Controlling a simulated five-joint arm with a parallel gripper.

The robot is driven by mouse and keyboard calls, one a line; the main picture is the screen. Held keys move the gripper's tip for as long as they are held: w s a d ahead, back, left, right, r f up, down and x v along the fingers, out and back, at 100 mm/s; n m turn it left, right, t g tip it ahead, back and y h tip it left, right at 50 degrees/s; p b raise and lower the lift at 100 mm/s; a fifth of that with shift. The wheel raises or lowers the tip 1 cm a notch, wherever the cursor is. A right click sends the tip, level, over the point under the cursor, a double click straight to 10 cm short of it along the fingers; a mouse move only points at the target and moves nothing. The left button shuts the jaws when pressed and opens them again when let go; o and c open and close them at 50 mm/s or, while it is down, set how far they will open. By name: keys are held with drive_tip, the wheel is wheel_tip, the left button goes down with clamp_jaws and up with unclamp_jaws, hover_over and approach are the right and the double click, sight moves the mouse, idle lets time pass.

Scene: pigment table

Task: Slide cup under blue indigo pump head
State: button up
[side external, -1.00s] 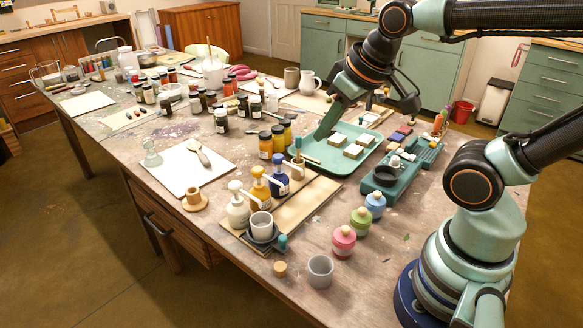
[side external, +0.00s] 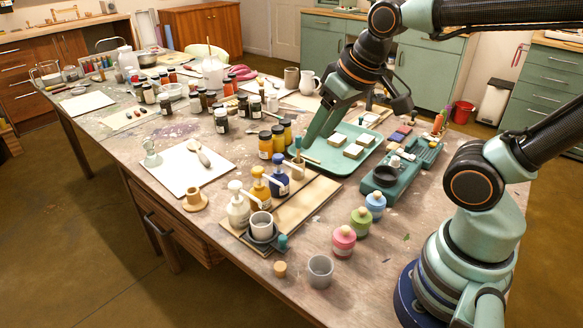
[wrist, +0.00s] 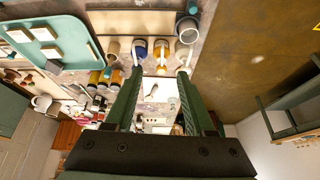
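The blue pump bottle (side external: 280,182) is at the far end of the row, with the yellow pump bottle (side external: 260,188) between. In the wrist view the cup (wrist: 188,29) is at the top, by the white bottle (wrist: 183,52); the blue bottle (wrist: 140,52) is left of it. My gripper (side external: 309,146) is open and empty, above the tray's near-left edge, behind the blue bottle. In the wrist view its fingers (wrist: 160,72) are spread wide.
A brush pot (side external: 297,169) stands close to the blue bottle and my fingers. The teal tray (side external: 322,164) holds pale blocks. Another grey cup (side external: 320,271) and a pink jar (side external: 342,241) stand at the front. A white sheet (side external: 183,178) lies left of the bottles.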

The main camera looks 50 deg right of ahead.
sight(283, 237)
drive_tip(key=w+a+f+m+g, duration=0.3)
drive_tip(key=a+f+m+g, duration=0.2)
drive_tip(key=a+f+m, duration=0.35)
drive_tip(key=f, duration=1.2)
drive_tip(key=shift+s+d+f, duration=0.1)
drive_tip(key=shift+s+d, duration=0.1)
drive_tip(key=shift+d, duration=0.15)
clamp_jaws()
idle(0.8)
